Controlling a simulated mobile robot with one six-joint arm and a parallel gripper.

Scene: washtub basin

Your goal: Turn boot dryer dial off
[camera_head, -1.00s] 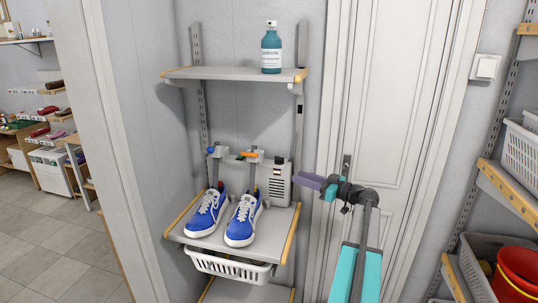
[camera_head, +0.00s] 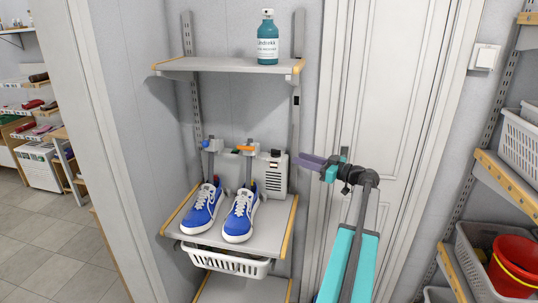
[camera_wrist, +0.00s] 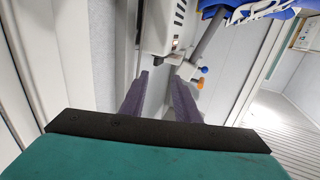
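The boot dryer (camera_head: 273,173) is a white vented box at the back of the middle shelf. Small dark parts show near its top, but I cannot tell for sure which is the dial. In the wrist view the dryer's white body (camera_wrist: 154,35) is at the top centre, with a small dark knob-like part (camera_wrist: 159,68) at its end. My gripper (camera_head: 303,160) is just right of the dryer, its purple fingers pointing left towards it. In the wrist view my gripper (camera_wrist: 160,82) has its two fingers apart with nothing held between them.
Blue-and-white shoes (camera_head: 240,213) stand before the dryer. Blue (camera_head: 215,145) and orange (camera_head: 245,148) parts sit on its tubes. A bottle (camera_head: 268,38) stands on the upper shelf (camera_head: 215,64). A white basket (camera_head: 225,262) hangs below. A door (camera_head: 385,100) is behind my arm.

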